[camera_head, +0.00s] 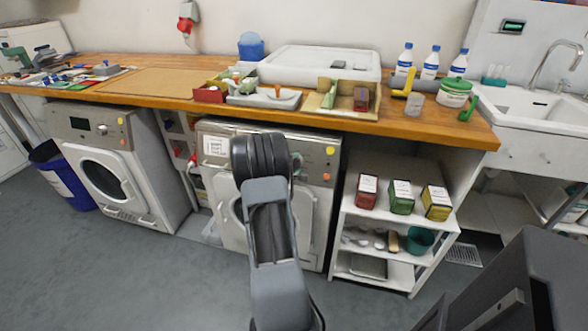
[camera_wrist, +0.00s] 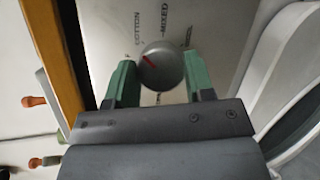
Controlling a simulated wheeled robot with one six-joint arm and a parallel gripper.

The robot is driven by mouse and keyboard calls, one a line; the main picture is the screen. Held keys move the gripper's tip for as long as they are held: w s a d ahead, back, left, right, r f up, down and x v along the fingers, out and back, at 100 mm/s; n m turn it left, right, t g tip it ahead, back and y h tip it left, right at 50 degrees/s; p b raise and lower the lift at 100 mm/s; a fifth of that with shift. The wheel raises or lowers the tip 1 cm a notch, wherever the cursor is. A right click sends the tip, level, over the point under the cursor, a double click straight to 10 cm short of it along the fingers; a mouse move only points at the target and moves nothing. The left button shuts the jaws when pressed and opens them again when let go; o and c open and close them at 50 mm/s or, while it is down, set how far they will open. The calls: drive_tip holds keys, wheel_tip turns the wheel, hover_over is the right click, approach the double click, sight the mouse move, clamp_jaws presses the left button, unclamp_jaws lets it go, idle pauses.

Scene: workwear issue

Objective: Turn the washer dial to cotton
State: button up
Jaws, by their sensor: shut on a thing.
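The washer (camera_head: 312,215) stands under the counter in the middle of the head view. My arm covers part of its front there and hides the dial. In the wrist view, the round grey dial (camera_wrist: 170,68) sits on the pale panel, with printed labels around it. COTTON and MIXED are readable. The dial's red mark points left and slightly up, toward the lower side of the COTTON label. My gripper (camera_wrist: 159,74) has its two green fingers on either side of the dial, shut on it. The fingertips are hidden in the head view.
A wooden counter (camera_head: 440,126) overhangs the machines. A second white machine (camera_head: 148,175) stands at left, beside a blue bin (camera_head: 75,188). A white shelf (camera_head: 350,212) with boxes stands right of the washer. Grey floor in front is clear.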

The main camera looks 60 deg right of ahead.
idle(0.4)
drive_tip(key=o, duration=0.9)
drive_tip(key=v, duration=1.3)
drive_tip(key=shift+a+r, duration=0.2)
drive_tip(key=shift+a, duration=0.15)
